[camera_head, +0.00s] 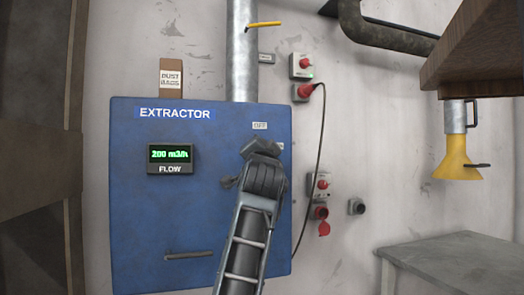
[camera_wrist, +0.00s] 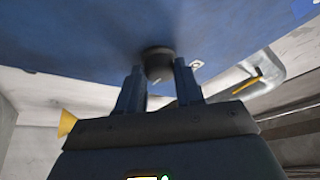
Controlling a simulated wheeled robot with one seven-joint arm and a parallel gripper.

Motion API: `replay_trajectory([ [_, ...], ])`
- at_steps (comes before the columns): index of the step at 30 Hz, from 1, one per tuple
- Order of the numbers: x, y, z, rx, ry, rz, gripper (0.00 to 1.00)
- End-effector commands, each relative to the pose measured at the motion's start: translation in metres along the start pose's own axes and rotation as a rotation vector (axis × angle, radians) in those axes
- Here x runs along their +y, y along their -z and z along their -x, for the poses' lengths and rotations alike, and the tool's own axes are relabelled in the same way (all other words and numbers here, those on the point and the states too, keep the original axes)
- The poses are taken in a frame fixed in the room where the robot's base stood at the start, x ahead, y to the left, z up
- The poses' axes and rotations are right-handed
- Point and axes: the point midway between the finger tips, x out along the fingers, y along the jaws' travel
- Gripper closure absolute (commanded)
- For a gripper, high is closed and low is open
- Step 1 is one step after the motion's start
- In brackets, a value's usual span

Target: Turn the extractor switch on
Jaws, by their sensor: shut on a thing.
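The blue extractor cabinet (camera_head: 150,225) hangs on the wall at the centre left in the head view. Its flow display (camera_head: 170,159) is lit green and reads about 200 m3/h. A small label reading OFF (camera_head: 260,126) is on its upper right. My gripper (camera_head: 262,148) is at the cabinet front just below that label and hides the switch there. In the wrist view the dark round switch knob (camera_wrist: 157,62) sits on the blue face, between the two fingertips of my gripper (camera_wrist: 160,80), which are shut on it.
A grey vertical duct (camera_head: 242,50) with a yellow lever (camera_head: 264,24) rises above the cabinet. Red and grey sockets (camera_head: 304,92) and a hanging cable (camera_head: 322,150) are to the right. A grey table (camera_head: 460,250) stands at lower right, under a yellow funnel (camera_head: 457,160).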

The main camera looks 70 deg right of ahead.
Motion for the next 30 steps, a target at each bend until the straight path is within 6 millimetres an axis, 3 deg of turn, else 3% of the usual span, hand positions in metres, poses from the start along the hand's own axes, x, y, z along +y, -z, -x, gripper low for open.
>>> replay_trajectory([
  [6,0.0,0.0,0.0,-0.001,0.001,-0.001,0.95],
  [7,0.0,0.0,0.0,-0.001,0.001,-0.001,0.63],
  [14,0.0,0.0,0.0,0.0,0.001,0.0,0.41],
  [23,0.0,0.0,0.003,0.0,0.002,0.001,0.39],
  [30,0.001,-0.002,0.035,-0.001,0.003,0.001,0.39],
])
